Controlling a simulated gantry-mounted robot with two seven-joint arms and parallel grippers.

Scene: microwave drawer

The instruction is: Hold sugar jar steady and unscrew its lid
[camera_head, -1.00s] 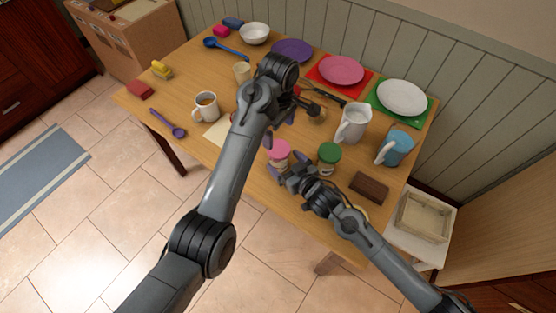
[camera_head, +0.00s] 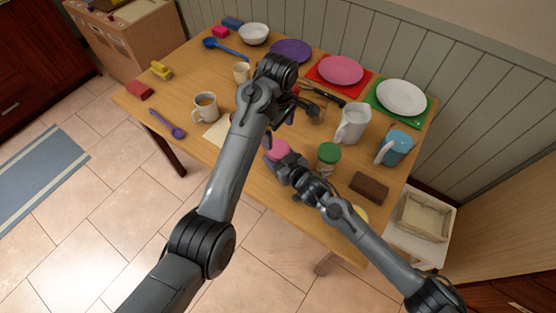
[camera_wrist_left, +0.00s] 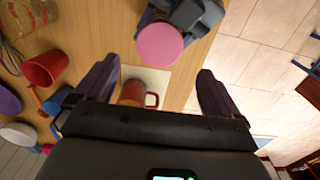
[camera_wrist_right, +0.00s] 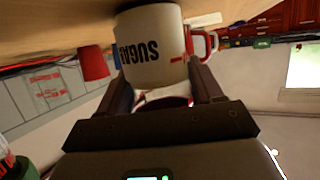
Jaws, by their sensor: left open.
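The sugar jar is white with a pink lid (camera_head: 278,149) and stands near the front edge of the table. Its "SUGAR" label shows in the right wrist view (camera_wrist_right: 150,47). My right gripper (camera_head: 274,155) is at the jar from the front right, its fingers on both sides of the body, seemingly touching it (camera_wrist_right: 156,62). The jar body is mostly hidden in the head view. My left gripper (camera_wrist_left: 158,88) is open and empty, above the table to the side of the jar; the pink lid (camera_wrist_left: 160,44) lies beyond its fingers, apart from them.
A green-lidded jar (camera_head: 328,153) stands just right of my right gripper. A white pitcher (camera_head: 352,124), a blue pitcher (camera_head: 396,148) and a brown block (camera_head: 369,186) are farther right. A filled mug (camera_head: 205,108) stands to the left; a red cup (camera_wrist_left: 45,67) shows in the left wrist view.

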